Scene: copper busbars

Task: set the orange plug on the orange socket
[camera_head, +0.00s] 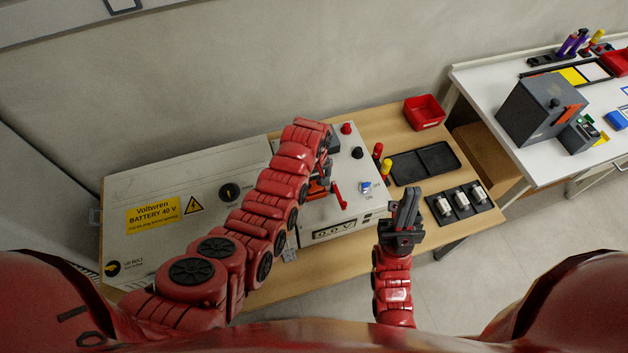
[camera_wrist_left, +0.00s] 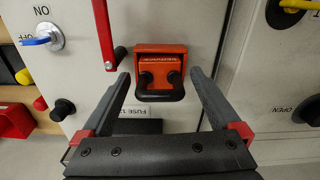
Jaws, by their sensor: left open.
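An orange piece with a black handle (camera_wrist_left: 160,60) is on the grey panel in the wrist view. In the head view its orange part (camera_head: 318,187) shows by my left gripper and is partly hidden. I cannot make out a separate plug and socket there. My left gripper (camera_head: 324,165) is open. In the wrist view its two fingers (camera_wrist_left: 160,84) stand on either side of the orange piece, with visible gaps. My right gripper (camera_head: 406,210) is at the front right of the cabinet, its fingers together and nothing visible between them.
A red lever (camera_head: 340,196) stands close beside the orange piece; it also shows in the wrist view (camera_wrist_left: 103,35). A blue-and-white switch (camera_head: 365,187) and black knob (camera_head: 358,152) are nearby. A black tray (camera_head: 425,163) and red bin (camera_head: 424,112) are to the right.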

